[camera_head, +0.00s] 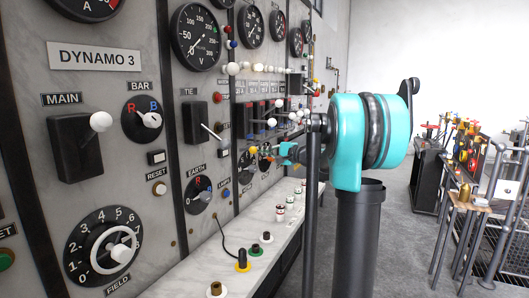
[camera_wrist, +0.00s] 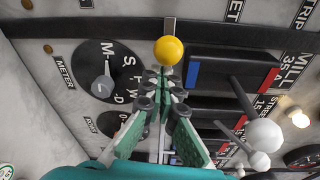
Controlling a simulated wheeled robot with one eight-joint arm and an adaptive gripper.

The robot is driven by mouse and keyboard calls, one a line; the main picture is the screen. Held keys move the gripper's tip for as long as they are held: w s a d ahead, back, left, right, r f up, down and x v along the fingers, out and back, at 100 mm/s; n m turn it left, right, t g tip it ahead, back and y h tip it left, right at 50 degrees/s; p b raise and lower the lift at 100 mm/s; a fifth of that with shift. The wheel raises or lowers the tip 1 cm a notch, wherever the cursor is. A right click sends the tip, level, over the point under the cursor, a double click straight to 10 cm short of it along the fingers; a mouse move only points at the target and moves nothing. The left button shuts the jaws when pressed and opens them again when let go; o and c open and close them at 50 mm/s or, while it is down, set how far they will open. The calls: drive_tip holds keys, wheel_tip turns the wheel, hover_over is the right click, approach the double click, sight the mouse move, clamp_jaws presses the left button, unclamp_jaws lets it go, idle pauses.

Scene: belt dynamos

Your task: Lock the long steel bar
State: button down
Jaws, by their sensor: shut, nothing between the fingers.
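A steel bar (camera_wrist: 170,27) shows in the wrist view as a narrow grey strip running up the picture along the panel, with a yellow ball knob (camera_wrist: 169,50) on it. My gripper's fingers cover much of its line, so its full length and its ends are hidden. My gripper (camera_wrist: 165,80) is shut and empty. Its fingertips come together just below the yellow knob in the picture; I cannot tell whether they touch it. In the head view my gripper (camera_head: 284,152) is close to the panel, below the row of feeder switches.
Dark switch blocks (camera_wrist: 220,68) with white-knobbed levers (camera_wrist: 264,135) stand out right of my fingers. A meter selector dial (camera_wrist: 102,85) is at left. In the head view a marble shelf (camera_head: 185,275) with terminals runs below the panel (camera_head: 100,210); open floor lies to the right.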

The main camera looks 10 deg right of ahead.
drive_tip(key=shift+s+a, duration=0.1)
drive_tip(key=shift+s, duration=0.05)
drive_tip(key=shift+s+a, duration=0.7)
drive_tip(key=shift+s, duration=0.2)
drive_tip(key=shift+s+a, duration=0.65)
drive_tip(key=shift+s, duration=0.25)
